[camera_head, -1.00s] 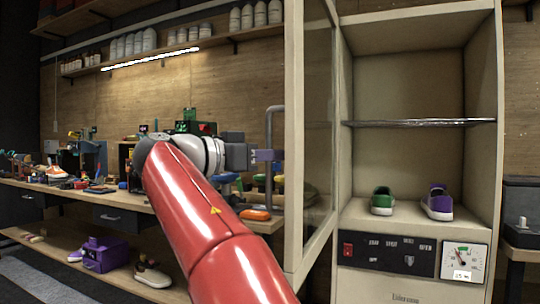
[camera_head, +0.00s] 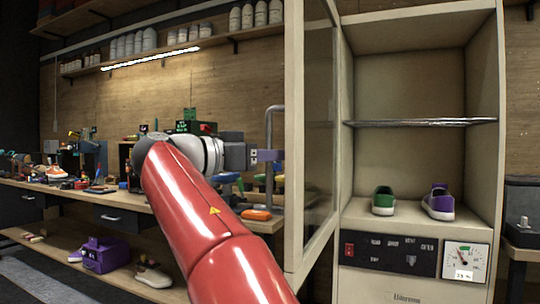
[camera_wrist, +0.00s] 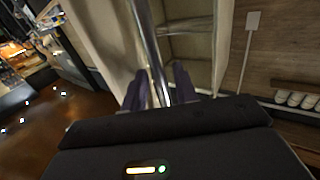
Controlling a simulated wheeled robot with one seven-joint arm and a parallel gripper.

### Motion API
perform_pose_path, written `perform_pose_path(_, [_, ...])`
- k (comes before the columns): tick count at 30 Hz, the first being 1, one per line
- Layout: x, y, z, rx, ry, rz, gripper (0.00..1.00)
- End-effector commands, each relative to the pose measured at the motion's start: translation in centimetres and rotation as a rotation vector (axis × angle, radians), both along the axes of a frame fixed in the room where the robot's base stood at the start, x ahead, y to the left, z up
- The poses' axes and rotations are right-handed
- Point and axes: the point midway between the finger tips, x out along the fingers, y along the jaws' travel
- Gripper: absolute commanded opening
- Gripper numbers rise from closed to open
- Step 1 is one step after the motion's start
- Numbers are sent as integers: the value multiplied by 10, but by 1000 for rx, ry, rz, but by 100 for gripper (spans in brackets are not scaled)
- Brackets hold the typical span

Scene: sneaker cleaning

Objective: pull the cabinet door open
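The cabinet door (camera_head: 294,130), a cream frame with a glass pane, stands swung wide open on the left of the cabinet (camera_head: 418,40). Its grey bar handle (camera_head: 269,125) runs upright on the door's left side and also shows in the wrist view (camera_wrist: 150,45). My gripper (camera_head: 266,156) is at the handle's middle. In the wrist view its two dark fingers (camera_wrist: 158,86) stand on either side of the bar, with small gaps beside it. The gripper looks open around the handle.
Inside the cabinet are a metal shelf (camera_head: 420,122), a green shoe (camera_head: 383,201) and a purple shoe (camera_head: 438,203). A control panel (camera_head: 390,252) is below. A cluttered workbench (camera_head: 130,199) stands behind my arm at left. The cabinet's front opening is clear.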

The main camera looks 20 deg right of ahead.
Motion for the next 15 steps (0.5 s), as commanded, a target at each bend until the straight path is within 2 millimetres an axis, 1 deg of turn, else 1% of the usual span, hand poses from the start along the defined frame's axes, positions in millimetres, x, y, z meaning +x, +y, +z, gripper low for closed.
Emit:
perform_pose_path(9, [-15, 50, 0, -1, -1, 4, 29])
perform_pose_path(12, [-18, 62, 0, -1, 0, 2, 29])
perform_pose_path(15, [-20, 68, 0, -1, 0, 2, 29])
